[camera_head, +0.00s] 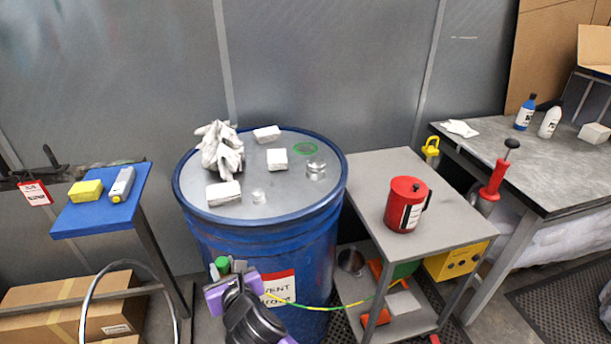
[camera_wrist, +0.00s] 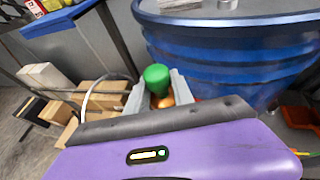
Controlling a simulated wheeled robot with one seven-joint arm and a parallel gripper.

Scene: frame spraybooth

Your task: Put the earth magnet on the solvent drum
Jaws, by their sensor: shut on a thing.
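The solvent drum (camera_head: 290,194) is a large blue drum with a grey top, in the middle of the head view. Its side fills the upper right of the wrist view (camera_wrist: 235,65). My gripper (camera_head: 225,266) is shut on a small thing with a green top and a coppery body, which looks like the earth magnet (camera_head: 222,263). The magnet's green top shows between the fingers in the wrist view (camera_wrist: 156,76). A green-and-yellow cable (camera_head: 340,305) runs right from the gripper. The gripper is in front of the drum, below its rim.
The drum top holds a white glove (camera_head: 220,150), several white blocks (camera_head: 223,193), a green ring (camera_head: 304,148), a metal piece (camera_head: 316,169) and a small clear piece (camera_head: 259,196). Its front right is bare. A blue stand (camera_head: 100,214) is left, a grey cart (camera_head: 375,172) right.

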